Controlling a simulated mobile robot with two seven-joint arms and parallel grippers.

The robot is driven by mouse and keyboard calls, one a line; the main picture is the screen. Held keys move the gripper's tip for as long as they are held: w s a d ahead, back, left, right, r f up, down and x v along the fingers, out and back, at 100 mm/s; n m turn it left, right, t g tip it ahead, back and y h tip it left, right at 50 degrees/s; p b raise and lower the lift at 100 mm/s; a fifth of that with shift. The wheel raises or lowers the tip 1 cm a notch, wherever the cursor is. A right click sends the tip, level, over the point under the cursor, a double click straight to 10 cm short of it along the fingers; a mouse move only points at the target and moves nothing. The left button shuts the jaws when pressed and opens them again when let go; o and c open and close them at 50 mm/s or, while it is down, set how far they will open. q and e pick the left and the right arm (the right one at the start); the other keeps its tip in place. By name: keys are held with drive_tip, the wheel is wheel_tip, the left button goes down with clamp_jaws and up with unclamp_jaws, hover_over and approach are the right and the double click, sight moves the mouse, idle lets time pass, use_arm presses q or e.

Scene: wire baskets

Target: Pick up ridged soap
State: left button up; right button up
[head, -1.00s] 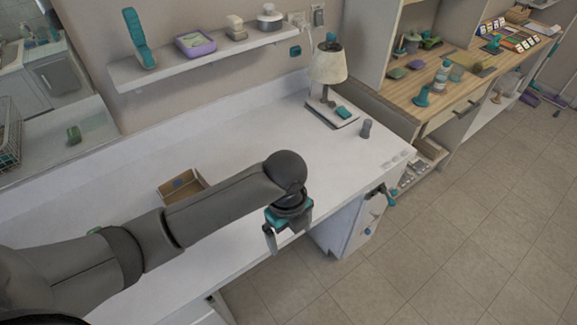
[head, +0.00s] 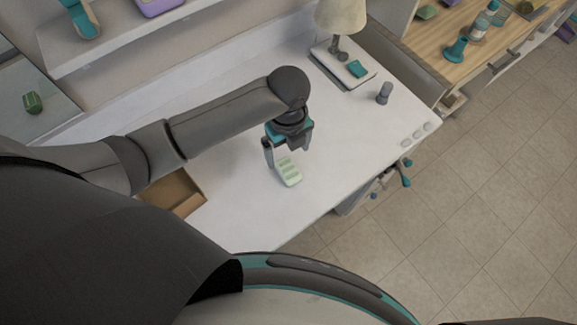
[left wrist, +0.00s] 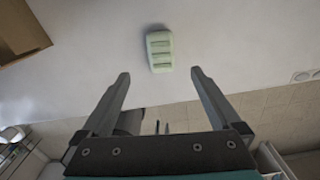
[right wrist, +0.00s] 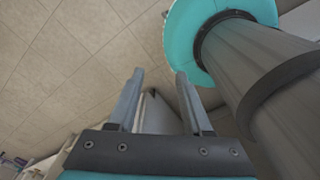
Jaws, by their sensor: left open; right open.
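The ridged soap (head: 289,173) is a pale green bar with raised ridges, lying on the white desk (head: 237,205). In the left wrist view the soap (left wrist: 160,51) lies beyond the fingertips, roughly centred between them. My left gripper (head: 286,150) is open and empty just behind the soap in the head view; it also shows in the left wrist view (left wrist: 160,74). My right gripper (right wrist: 159,72) is open and empty over the tiled floor in the right wrist view, and I cannot make it out in the head view.
An open brown box (head: 173,192) stands on the desk left of the soap. A lamp (head: 339,25), a grey cylinder (head: 384,93) and a teal block (head: 356,69) are at the desk's far right. The desk around the soap is clear.

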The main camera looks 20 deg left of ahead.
use_arm(q)
hover_over(288, 169)
wheel_tip(288, 169, down, 4)
drive_tip(key=shift+f+b, duration=0.2)
drive_tip(key=shift+b, duration=0.1)
drive_tip(key=shift+f, duration=0.4)
drive_tip(key=shift+f+b, duration=0.55)
drive_tip(key=shift+f, duration=1.85)
use_arm(e)
drive_tip(key=shift+w+f, duration=0.65)
drive_tip(key=shift+f, duration=0.25)
use_arm(q)
drive_tip(key=c, duration=1.5)
use_arm(e)
drive_tip(key=shift+s, duration=0.1)
use_arm(q)
drive_tip(key=shift+r, duration=0.2)
